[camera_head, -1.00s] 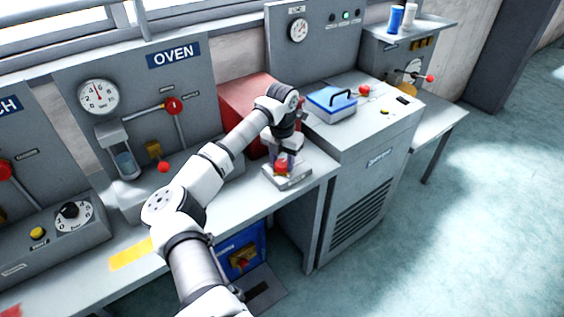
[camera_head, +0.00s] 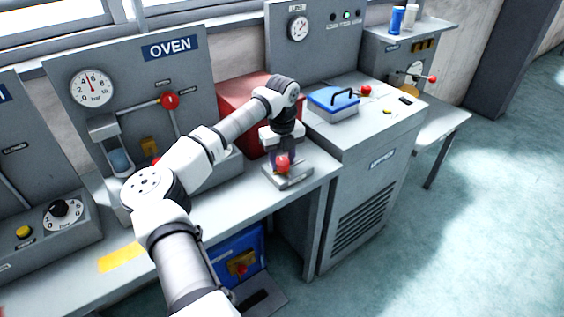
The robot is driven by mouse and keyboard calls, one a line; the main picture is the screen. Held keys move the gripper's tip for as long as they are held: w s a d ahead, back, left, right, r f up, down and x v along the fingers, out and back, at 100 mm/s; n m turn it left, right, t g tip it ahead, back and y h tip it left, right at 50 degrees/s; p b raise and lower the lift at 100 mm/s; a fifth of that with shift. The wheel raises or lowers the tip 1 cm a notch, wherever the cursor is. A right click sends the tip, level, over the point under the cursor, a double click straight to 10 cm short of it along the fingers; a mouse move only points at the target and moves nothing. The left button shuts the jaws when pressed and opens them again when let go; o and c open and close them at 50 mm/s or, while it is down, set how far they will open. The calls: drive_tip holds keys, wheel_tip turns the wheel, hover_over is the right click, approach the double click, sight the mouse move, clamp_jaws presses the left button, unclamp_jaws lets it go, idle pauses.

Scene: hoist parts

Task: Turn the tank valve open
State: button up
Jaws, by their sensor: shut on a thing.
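The valve at my gripper has a red knob (camera_head: 283,164) on a small grey base plate (camera_head: 290,179) near the bench's right end. My gripper (camera_head: 282,157) points down over this base. It is shut on the red knob. The fingers partly hide the knob, so its turned angle cannot be read. A red box-shaped body (camera_head: 243,103), perhaps the tank, stands behind my forearm and is partly hidden by it.
The grey oven panel (camera_head: 140,70) with a gauge (camera_head: 92,87) and red-knobbed lever (camera_head: 169,100) stands left of my arm. A cabinet (camera_head: 370,190) with a blue-lidded box (camera_head: 333,103) stands close on the right. Floor on the right is clear.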

sight(282, 161)
drive_tip(key=shift+n+b, duration=0.9)
drive_tip(key=shift+n, duration=1.4)
drive_tip(key=o, duration=1)
wheel_tip(282, 161, up, 14)
drive_tip(key=shift+f+b, duration=0.1)
drive_tip(key=shift+b, duration=1.15)
